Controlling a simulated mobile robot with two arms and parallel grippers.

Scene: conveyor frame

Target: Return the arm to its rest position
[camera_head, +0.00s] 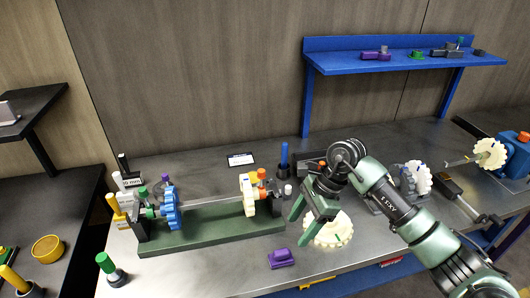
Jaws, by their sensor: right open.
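My right arm (400,212) comes in from the lower right and reaches over the grey workbench. Its green gripper (299,231) points down and to the left, open, with nothing visible between the fingers. A cream toothed wheel (335,233) lies beneath and partly behind it; I cannot tell how near the fingers are to the wheel. The green conveyor frame (215,235) stands left of the gripper, with a blue gear (171,208) at its left end and a cream gear (247,194) at its right end. My left gripper is out of view.
A purple block (281,258) lies below the gripper near the bench's front edge. A blue peg (284,155) stands behind it. A blue shelf (390,62) rises at the back. More wheels and shafts (490,153) lie at right. A green-topped peg (107,264) stands front left.

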